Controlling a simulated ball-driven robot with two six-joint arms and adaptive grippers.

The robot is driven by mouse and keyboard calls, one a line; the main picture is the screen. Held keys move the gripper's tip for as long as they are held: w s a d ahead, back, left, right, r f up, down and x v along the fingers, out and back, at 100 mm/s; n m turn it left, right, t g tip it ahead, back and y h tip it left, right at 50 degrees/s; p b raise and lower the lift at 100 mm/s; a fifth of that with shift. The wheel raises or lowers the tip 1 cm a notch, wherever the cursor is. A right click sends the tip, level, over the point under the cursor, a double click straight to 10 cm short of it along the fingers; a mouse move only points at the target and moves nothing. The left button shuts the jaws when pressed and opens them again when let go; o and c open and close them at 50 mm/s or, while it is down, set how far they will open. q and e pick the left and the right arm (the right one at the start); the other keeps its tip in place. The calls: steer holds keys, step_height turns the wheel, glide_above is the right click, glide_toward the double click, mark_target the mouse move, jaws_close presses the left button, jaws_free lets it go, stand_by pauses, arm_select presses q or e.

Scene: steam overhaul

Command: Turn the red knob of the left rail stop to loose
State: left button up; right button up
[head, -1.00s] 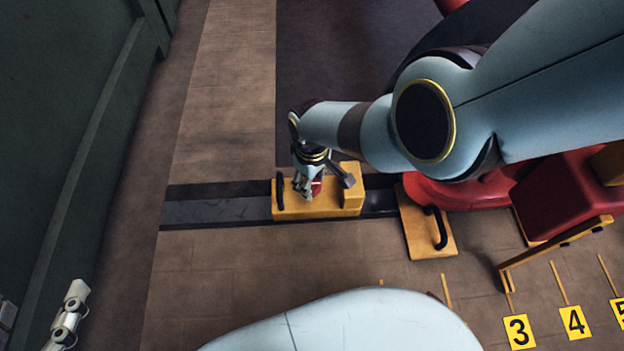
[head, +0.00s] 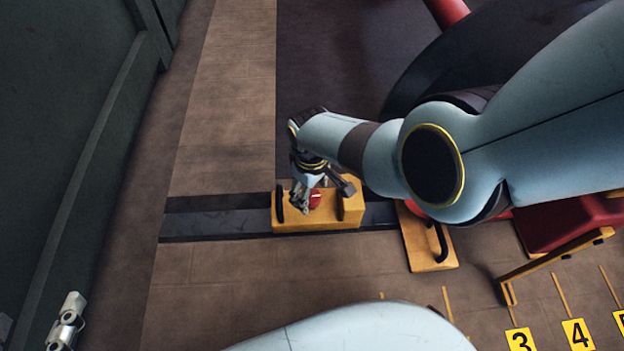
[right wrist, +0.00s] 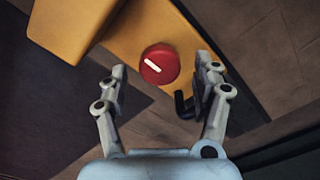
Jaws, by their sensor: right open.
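The left rail stop (head: 288,222) is a yellow block with black handles, sitting on the dark rail in the floor. Its round red knob (head: 315,199) is on the top face. In the right wrist view the knob (right wrist: 159,64) shows a white line running slantwise, from upper left to lower right. My right gripper (head: 306,206) is above the block, close to the knob. In the right wrist view its fingers (right wrist: 162,78) are spread, one on each side of the knob, with gaps between fingers and knob.
A yellow plate with a black handle (head: 416,240) lies to the right of the block. Red machinery (head: 565,228) stands farther right. Yellow number signs (head: 578,334) are on the floor at lower right. A dark green wall (head: 60,130) rises at left.

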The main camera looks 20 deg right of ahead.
mark_target(313, 196)
steer(key=shift+s+r, duration=0.1)
steer(key=shift+r, duration=3)
steer(key=shift+d, duration=0.1)
